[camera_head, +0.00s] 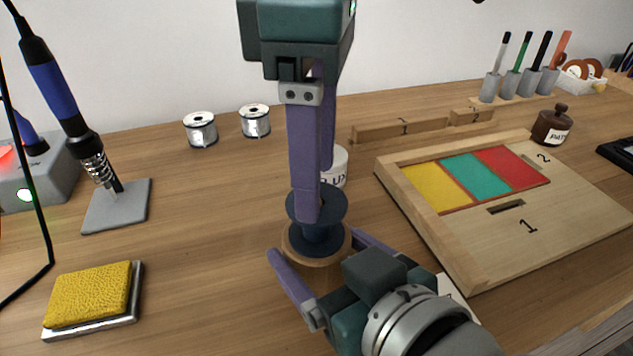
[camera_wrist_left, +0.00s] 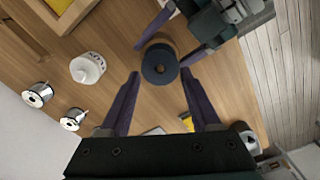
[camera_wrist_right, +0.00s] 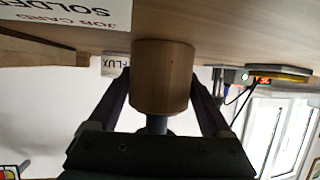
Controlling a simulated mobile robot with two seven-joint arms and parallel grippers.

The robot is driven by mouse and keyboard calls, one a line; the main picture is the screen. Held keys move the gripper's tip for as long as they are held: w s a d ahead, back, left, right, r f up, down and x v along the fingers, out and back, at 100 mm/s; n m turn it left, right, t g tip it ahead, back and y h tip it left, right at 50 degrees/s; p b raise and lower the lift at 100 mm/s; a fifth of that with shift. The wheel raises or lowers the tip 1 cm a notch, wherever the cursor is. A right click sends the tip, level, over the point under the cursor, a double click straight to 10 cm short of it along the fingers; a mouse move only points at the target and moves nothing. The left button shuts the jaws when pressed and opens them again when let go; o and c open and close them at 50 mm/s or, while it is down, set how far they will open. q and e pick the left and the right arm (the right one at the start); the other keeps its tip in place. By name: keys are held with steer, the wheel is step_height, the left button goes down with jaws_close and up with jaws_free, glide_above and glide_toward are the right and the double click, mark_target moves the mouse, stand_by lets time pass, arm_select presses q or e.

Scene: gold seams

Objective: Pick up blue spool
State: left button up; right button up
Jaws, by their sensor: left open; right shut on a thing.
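The dark blue spool (camera_head: 319,234) stands upright on a round wooden block (camera_head: 316,268) in the head view. It also shows from above in the left wrist view (camera_wrist_left: 160,65). My left gripper (camera_head: 315,200) points down over the spool, open, one finger covering part of it. In the left wrist view the spool lies just beyond its parted fingertips (camera_wrist_left: 161,76). My right gripper (camera_head: 318,250) is low at the wooden block, a finger on either side, shut on it. The right wrist view shows the block (camera_wrist_right: 162,75) between the fingers; finger contact is hard to see.
A white flux pot (camera_head: 336,165) stands close behind the spool. A wooden tray with coloured panels (camera_head: 560,225) lies to the right. Two solder reels (camera_head: 201,130) stand at the back. A soldering iron (camera_head: 60,90) and yellow sponge (camera_head: 90,295) are left. Table between is clear.

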arm_select(q)
step_height(320, 180, down, 5)
steer(key=shift+f, duration=0.2)
steer(key=c, duration=0.9)
steer(key=shift+r, duration=0.1)
step_height(320, 180, up, 10)
arm_select(e)
steer(key=o, duration=1.4)
steer(key=shift+c, duration=0.2)
